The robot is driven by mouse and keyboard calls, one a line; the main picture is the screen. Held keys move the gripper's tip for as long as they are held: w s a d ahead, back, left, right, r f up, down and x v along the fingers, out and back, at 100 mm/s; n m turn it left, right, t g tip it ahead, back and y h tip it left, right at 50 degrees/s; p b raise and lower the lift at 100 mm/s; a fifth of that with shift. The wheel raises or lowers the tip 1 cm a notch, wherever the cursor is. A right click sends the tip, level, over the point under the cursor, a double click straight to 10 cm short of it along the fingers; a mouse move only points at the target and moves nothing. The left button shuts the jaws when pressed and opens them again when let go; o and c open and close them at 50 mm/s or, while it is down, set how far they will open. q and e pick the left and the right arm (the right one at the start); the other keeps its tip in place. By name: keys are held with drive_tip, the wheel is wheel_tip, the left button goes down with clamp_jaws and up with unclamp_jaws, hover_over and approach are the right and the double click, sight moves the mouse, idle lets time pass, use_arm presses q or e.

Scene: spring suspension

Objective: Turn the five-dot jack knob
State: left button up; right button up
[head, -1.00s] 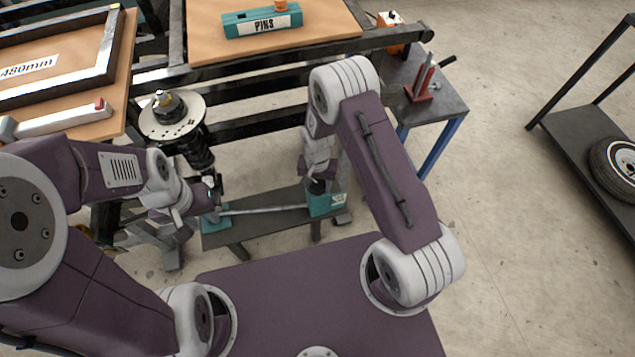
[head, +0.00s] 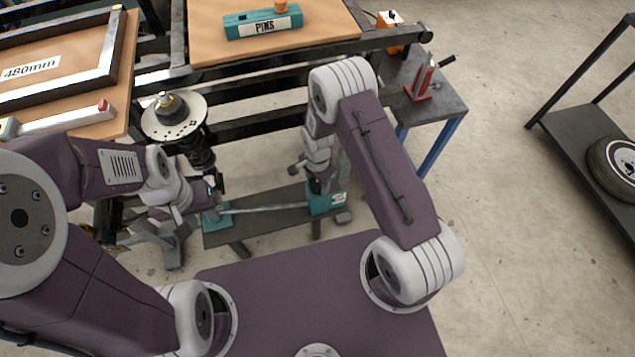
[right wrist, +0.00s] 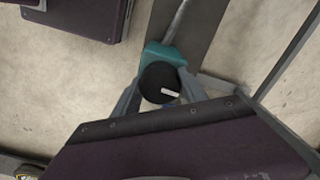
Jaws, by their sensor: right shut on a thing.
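A black round knob (right wrist: 158,82) with a white mark sits on a teal jack block (right wrist: 168,55) in the right wrist view. My right gripper (right wrist: 158,88) is shut on the knob, with a finger on each side. No dots can be made out on it. In the head view the teal block (head: 322,205) is at the right end of a low bench, with my right gripper (head: 317,186) above it. My left gripper (head: 213,188) is beside the lower part of the spring strut (head: 196,150); its fingertips are too small and covered to read.
A perforated round plate (head: 190,117) tops the strut. A rod (head: 265,209) runs along the low bench (head: 262,224) between the teal blocks. A workbench with a PINS box (head: 262,22) stands behind. A side table (head: 440,98) is at right.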

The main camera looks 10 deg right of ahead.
sight(317, 182)
idle(0.4)
drive_tip(key=o, duration=1.4)
wheel_tip(317, 182, up, 9)
drive_tip(key=shift+r+p, duration=0.1)
drive_tip(key=shift+p, duration=0.35)
